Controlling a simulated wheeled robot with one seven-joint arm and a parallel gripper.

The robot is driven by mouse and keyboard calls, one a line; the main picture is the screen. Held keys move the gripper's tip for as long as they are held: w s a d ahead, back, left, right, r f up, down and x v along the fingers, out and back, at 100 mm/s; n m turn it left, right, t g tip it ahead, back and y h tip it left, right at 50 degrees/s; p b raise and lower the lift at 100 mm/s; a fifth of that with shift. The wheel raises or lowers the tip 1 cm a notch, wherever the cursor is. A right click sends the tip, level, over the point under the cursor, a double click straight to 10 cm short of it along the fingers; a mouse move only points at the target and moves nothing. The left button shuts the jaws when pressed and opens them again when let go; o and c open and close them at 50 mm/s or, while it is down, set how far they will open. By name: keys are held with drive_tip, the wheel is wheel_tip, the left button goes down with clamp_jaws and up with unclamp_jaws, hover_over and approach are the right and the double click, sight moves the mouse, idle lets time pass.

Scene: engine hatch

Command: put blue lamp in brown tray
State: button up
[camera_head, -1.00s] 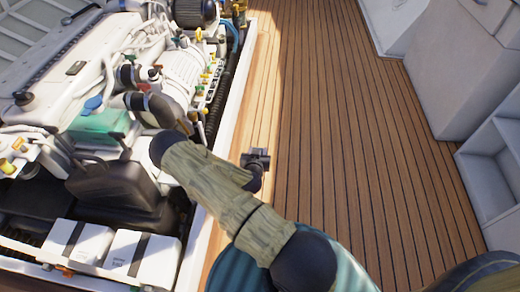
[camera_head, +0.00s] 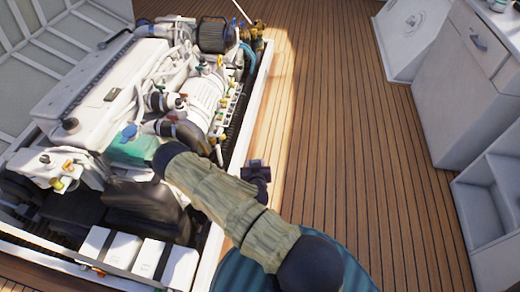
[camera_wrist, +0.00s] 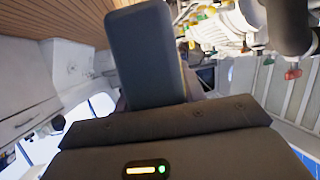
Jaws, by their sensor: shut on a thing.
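My gripper (camera_head: 256,172) is small and dark in the head view, low over the deck edge beside the engine hatch. In the wrist view its dark body fills the bottom, with a small lit indicator. A dark slate-blue slab with rounded corners, which I take for the blue lamp (camera_wrist: 149,55), stands out from the gripper in the wrist view. The jaws are shut on it; the fingers are mostly hidden. The lamp cannot be made out in the head view. I see no brown tray in either view.
The white engine (camera_head: 95,75) with pipes and hoses fills the open hatch at left, with a pale raised rim (camera_head: 235,165). White batteries (camera_head: 150,255) sit at its near corner. The plank floor (camera_head: 345,130) is clear. White cabinets (camera_head: 455,75) and open shelves (camera_head: 490,205) stand at right.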

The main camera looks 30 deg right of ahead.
drive_tip(key=s+a+r+n+y+p, duration=0.1)
drive_tip(key=a+r+p, duration=0.2)
drive_tip(key=r+p, duration=0.6)
drive_tip(key=s+a+r+n+y+p, duration=0.2)
drive_tip(key=a+r+p, duration=0.2)
drive_tip(key=r+p, duration=0.5)
drive_tip(key=s+a+r+n+t+y+p, duration=0.1)
drive_tip(key=s+a+r+y+p, duration=0.1)
drive_tip(key=r+p, duration=0.8)
drive_tip(key=shift+a+r, duration=0.2)
drive_tip(key=shift+a, duration=0.7)
